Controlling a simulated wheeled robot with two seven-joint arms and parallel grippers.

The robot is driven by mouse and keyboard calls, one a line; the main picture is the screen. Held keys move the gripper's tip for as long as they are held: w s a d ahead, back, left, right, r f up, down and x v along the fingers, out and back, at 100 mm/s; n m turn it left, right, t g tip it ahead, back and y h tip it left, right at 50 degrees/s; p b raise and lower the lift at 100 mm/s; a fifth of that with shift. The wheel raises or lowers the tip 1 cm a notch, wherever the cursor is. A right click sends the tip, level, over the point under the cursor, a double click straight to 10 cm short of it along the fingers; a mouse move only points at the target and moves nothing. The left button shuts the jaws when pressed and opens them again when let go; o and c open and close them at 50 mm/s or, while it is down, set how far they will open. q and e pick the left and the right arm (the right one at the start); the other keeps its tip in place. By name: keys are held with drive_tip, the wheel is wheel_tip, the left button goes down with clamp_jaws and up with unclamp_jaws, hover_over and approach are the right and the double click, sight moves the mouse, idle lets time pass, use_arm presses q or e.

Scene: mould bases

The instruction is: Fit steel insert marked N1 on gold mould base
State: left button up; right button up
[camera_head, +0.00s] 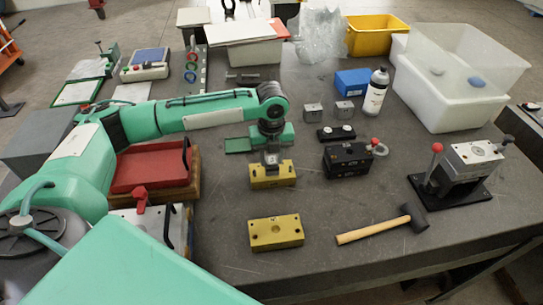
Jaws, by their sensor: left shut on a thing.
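My left gripper (272,150) points down over the farther gold mould base (258,182) and is shut on a small grey steel insert (271,161). The insert is at or just above the top of that base; I cannot tell whether it is seated, and its marking is too small to read. A second gold mould base (276,233) lies nearer to me, with holes in its top and no insert on it. Two more steel insert blocks (313,113) and (344,110) stand on the table behind, to the right. My right gripper is not in view.
A black block (347,160) with a shackle stands right of the farther base. A mallet (385,223) lies at the front right, near a toggle fixture (465,170). A red tray (150,172) is at left. A bottle (376,92) and white bin (450,100) stand behind.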

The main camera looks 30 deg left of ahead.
sight(271, 158)
use_arm(q)
drive_tip(key=shift+f, duration=0.25)
idle(0.3)
drive_tip(key=shift+f, duration=0.45)
drive_tip(key=shift+f, duration=0.4)
idle(0.4)
drive_tip(key=o, duration=1.3)
drive_tip(key=shift+r+b, duration=1.25)
drive_tip(key=shift+r, duration=5.65)
